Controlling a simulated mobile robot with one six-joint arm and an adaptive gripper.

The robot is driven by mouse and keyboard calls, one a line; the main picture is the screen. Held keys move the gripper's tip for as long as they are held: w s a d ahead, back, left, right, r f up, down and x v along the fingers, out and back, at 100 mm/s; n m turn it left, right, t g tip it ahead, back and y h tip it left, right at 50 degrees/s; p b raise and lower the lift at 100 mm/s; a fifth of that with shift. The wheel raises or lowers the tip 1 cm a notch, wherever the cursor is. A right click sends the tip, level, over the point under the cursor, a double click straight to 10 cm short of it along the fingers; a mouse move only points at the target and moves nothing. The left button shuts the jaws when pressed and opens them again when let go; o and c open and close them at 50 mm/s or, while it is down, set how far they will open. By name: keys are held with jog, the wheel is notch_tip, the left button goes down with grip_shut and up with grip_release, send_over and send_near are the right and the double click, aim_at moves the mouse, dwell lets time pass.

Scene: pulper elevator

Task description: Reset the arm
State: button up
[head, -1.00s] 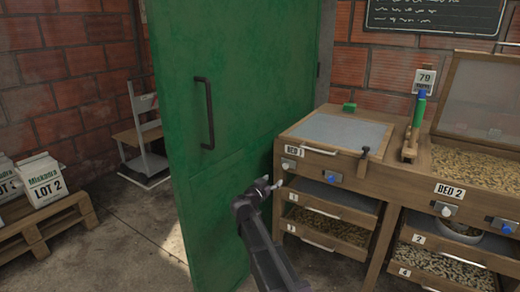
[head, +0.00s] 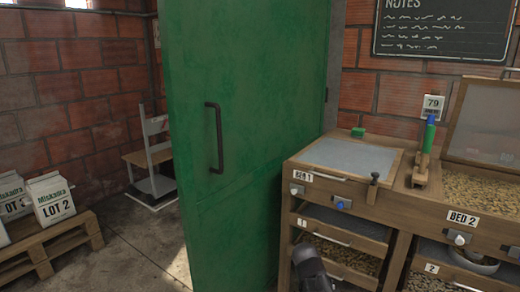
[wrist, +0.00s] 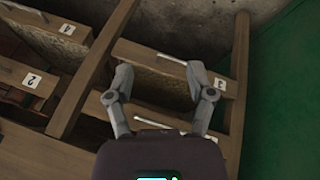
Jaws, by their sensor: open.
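My gripper (wrist: 160,85) is open and empty in the wrist view, its two fingers apart, with the drawer fronts of the wooden bed stand (wrist: 110,70) beyond them. In the head view only a dark piece of my arm shows at the bottom edge, in front of the drawers under BED 1; the fingers are out of that view. The green door (head: 245,130) with its dark handle (head: 214,138) stands left of the bed stand. Its green surface also fills the right side of the wrist view (wrist: 285,90).
BED 1 (head: 350,157) has a closed grey lid; BED 2 (head: 478,190) is open and filled with beans. A green-handled tool (head: 429,134) stands between them. Bare floor lies between pallet and door.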

jog(key=s+a+f+n+g+y, duration=0.1)
jog(key=s+a+n+g+y, duration=0.3)
jog(key=s, duration=0.5)
notch_tip(320, 180, up, 32)
jog(key=d+t+p, duration=0.1)
jog(key=p, duration=3.2)
jog(key=shift+d+r+m+y, duration=0.15)
jog(key=shift+m+y, duration=0.15)
jog(key=shift+y, duration=0.1)
